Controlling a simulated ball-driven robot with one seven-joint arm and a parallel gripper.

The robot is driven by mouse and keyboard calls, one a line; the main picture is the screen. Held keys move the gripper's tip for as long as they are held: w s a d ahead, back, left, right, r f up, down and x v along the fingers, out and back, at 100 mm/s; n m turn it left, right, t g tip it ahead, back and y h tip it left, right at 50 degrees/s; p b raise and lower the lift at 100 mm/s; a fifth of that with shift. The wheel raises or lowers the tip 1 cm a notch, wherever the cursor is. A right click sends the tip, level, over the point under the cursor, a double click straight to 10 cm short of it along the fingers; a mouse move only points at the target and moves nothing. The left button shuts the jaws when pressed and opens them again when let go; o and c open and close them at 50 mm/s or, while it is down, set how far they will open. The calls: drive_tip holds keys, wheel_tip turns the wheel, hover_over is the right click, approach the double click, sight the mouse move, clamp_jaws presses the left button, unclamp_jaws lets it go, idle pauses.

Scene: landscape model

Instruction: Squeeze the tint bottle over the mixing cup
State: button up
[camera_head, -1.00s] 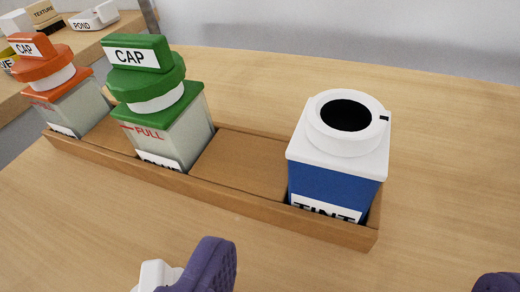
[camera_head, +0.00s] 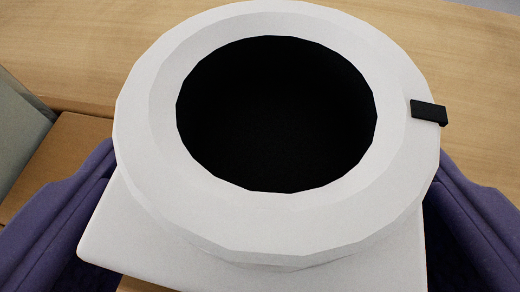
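The tint bottle (camera_head: 250,225) fills the middle of the view, seen from close above. Its white shoulder and thick round neck surround a dark open mouth, and a small black tab sits on the neck's right side. Its blue body and label are hidden below the shoulder. My gripper (camera_head: 258,245) straddles the bottle, with one purple finger on its left and the other on its right. Parts of the dark inner finger faces show beside the shoulder, so the fingers look open. The shoulder hides any contact lower down. No mixing cup is in view.
Part of the wooden tray (camera_head: 72,150) shows on the left, with an empty slot beside the bottle. The pale side of a neighbouring bottle (camera_head: 18,135) stands at the left edge. The wooden table behind is clear.

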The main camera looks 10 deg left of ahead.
sight(274, 198)
drive_tip(key=c, duration=0.7)
drive_tip(key=shift+r, duration=0.1)
wheel_tip(274, 198, up, 4)
drive_tip(key=p, duration=0.3)
drive_tip(key=shift+c, duration=0.7)
drive_tip(key=shift+r+p, duration=0.3)
drive_tip(key=shift+p, duration=0.1)
drive_tip(key=shift+c, duration=0.5)
drive_tip(key=shift+r+p, duration=0.55)
drive_tip(key=shift+r, duration=0.1)
